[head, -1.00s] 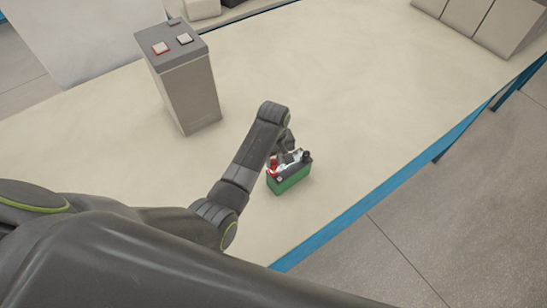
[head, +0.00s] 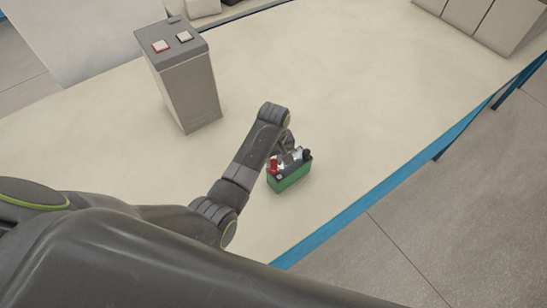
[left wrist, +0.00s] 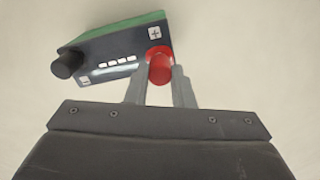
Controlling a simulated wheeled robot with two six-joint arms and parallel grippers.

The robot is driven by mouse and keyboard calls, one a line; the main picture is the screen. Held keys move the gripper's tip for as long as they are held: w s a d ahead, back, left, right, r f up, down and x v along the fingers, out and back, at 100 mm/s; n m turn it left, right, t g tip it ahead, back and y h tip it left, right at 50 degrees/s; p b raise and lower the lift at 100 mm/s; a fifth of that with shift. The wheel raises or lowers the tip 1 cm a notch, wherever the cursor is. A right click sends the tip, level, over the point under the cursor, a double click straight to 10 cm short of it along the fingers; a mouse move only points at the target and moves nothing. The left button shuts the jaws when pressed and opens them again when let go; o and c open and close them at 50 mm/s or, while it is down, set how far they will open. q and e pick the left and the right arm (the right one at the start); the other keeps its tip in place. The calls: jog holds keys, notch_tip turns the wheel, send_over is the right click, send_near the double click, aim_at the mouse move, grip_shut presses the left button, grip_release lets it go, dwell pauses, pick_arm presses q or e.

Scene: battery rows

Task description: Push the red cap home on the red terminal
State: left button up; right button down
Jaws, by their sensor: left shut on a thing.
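The battery (head: 290,179) is a small green box with a dark top, standing on the table near its front edge. In the left wrist view the battery (left wrist: 112,50) shows a plus mark beside its red end and a minus mark near the black cap (left wrist: 67,64). My left gripper (left wrist: 160,76) is shut on the red cap (left wrist: 160,69), with one finger on each side. The cap is at the red terminal (left wrist: 156,51) on the plus end; I cannot tell how far down it sits. In the head view my left gripper (head: 284,155) is over the battery. My right gripper is not in view.
A tall grey box (head: 186,93) with a red-edged button and a dark-edged button stands left of the battery. Grey bins (head: 480,22) stand at the far right. The table (head: 365,100) is clear between them. Its blue edge (head: 350,216) runs close to the battery.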

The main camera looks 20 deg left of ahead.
pick_arm(q)
jog(key=shift+f, duration=0.65)
dwell(1.0)
jog(key=o, duration=1.5)
jog(key=shift+r, duration=0.15)
jog(key=shift+r, duration=3.4)
